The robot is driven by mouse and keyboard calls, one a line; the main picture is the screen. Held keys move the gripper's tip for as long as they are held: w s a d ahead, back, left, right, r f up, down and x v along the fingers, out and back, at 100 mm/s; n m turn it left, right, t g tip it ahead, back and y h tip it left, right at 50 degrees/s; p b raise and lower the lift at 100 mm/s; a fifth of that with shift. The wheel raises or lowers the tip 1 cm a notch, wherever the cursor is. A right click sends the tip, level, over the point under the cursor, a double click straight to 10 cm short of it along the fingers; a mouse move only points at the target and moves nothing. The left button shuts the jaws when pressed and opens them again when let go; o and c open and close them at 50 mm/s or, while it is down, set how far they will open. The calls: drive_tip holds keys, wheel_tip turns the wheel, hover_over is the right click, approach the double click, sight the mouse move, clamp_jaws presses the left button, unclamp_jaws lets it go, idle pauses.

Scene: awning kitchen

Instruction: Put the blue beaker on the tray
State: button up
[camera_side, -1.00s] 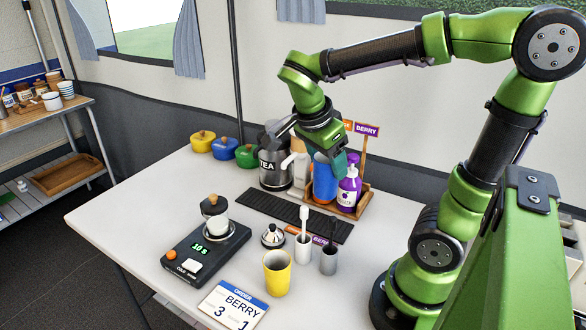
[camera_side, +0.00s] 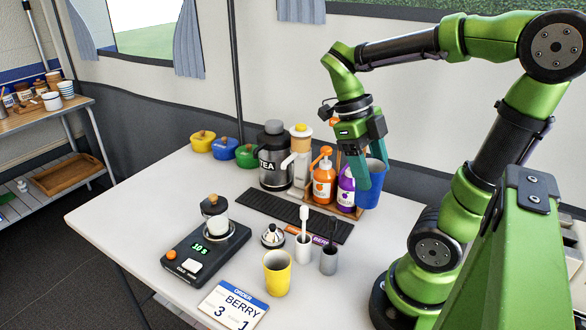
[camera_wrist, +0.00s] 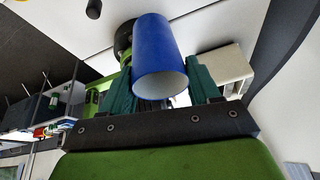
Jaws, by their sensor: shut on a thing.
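The blue beaker (camera_side: 372,194) is held between the teal fingers of my gripper (camera_side: 368,166), above the right part of the table. In the wrist view the beaker (camera_wrist: 155,45) sits between both fingers (camera_wrist: 163,85), with its round end facing the camera. A black slatted tray (camera_side: 270,205) lies flat and bare on the table, left of and lower than the beaker. A wooden tray (camera_side: 66,173) lies on the shelf at far left. I cannot tell which tray is meant.
An orange bottle (camera_side: 323,182) and a purple bottle (camera_side: 346,192) stand in a wooden rack just left of the beaker. A yellow cup (camera_side: 277,275) and a scale (camera_side: 200,255) are in front.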

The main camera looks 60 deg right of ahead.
wheel_tip(320, 180, down, 17)
drive_tip(key=shift+r, duration=0.1)
idle(0.7)
drive_tip(key=o, duration=0.8)
